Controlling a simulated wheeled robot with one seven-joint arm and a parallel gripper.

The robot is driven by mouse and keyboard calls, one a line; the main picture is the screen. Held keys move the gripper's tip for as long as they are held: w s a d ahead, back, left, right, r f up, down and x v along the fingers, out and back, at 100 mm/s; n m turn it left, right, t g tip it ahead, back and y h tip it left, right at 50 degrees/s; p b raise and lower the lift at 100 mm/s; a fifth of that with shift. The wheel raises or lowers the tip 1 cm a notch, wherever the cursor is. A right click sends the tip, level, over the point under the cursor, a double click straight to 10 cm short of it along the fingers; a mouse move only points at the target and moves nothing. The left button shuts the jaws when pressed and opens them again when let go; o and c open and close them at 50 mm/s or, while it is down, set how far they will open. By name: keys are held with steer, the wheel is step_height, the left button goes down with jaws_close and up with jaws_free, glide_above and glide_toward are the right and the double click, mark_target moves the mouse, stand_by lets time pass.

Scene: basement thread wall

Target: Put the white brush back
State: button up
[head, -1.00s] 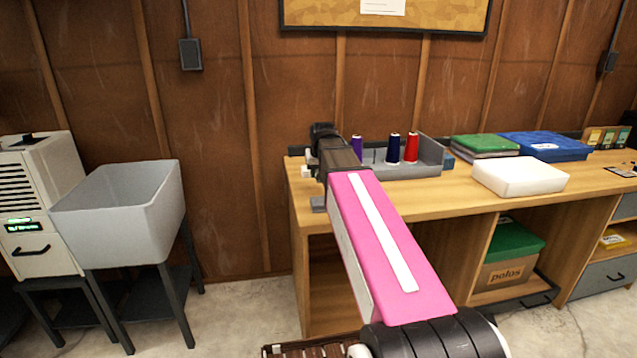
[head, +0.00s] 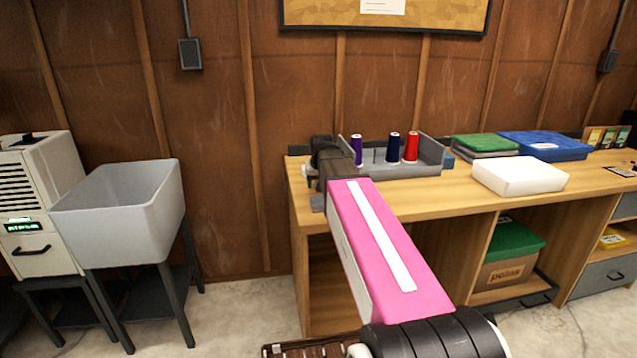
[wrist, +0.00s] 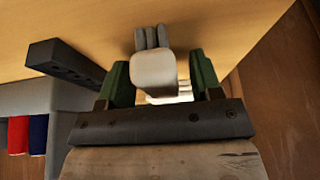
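The white brush (wrist: 153,70) shows in the wrist view as a rounded white block with grey bristles on its far side, close to the wooden worktop. My gripper (wrist: 160,76) has its two green fingers spread, one on each side of the brush. A gap shows between the brush and the right finger; the left finger is beside the brush, and I cannot tell whether it touches. In the head view my gripper (head: 315,168) is low over the left end of the bench, largely hidden behind my pink arm. A small pale part shows there.
A grey spool tray (head: 430,157) with purple, navy (head: 393,147) and red spools (head: 411,147) stands right beside my gripper. A white box (head: 520,175), green folder (head: 486,143) and blue case (head: 545,146) lie further right. A grey sink (head: 120,212) stands left of the bench (head: 445,197).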

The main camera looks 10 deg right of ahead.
steer(key=shift+r, duration=0.1)
steer(key=v, duration=1.2)
steer(key=shift+r, duration=0.1)
